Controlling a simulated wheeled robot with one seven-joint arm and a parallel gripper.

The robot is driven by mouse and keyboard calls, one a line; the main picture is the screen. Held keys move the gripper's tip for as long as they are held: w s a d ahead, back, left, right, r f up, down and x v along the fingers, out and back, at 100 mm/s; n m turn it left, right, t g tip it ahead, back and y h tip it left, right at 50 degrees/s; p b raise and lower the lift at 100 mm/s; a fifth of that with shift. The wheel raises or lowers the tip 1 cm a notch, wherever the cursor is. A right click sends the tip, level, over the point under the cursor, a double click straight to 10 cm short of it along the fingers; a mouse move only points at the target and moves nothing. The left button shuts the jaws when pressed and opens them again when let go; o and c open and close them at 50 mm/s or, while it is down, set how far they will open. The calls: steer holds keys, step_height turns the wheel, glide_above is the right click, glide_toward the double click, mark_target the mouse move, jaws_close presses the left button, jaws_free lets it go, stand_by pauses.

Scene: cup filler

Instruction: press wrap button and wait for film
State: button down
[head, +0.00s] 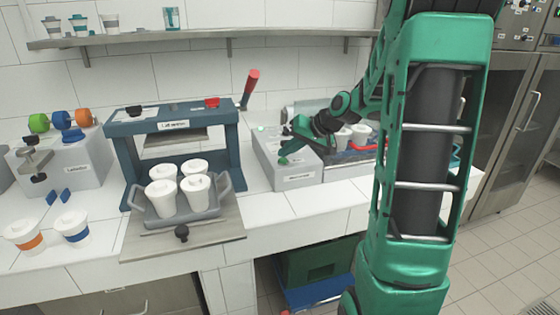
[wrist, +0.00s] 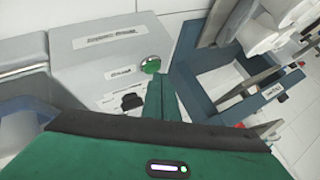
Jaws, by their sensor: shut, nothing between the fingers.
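The wrapping machine is a grey box (head: 292,178) right of centre in the head view. Its grey top also shows in the wrist view (wrist: 95,55), with white labels. A round green button (wrist: 150,65) sits on that top beside a black knob (wrist: 132,102). My gripper (head: 284,160) is over the front of the box in the head view. In the wrist view its shut, empty green fingers (wrist: 160,80) end close beside the button. I cannot tell whether they touch it. No film can be made out.
A blue press (head: 225,150) with a red-tipped lever stands left of the box. A grey tray (head: 217,209) with several lidded white cups sits in front of it. More cups (head: 342,137) stand behind my wrist. A shelf (head: 200,36) runs above.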

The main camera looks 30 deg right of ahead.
mark_target(287, 160)
steer(key=shift+f, duration=0.3)
stand_by(0.4)
steer(key=shift+r, duration=0.75)
step_height(287, 160, up, 6)
stand_by(0.7)
stand_by(0.7)
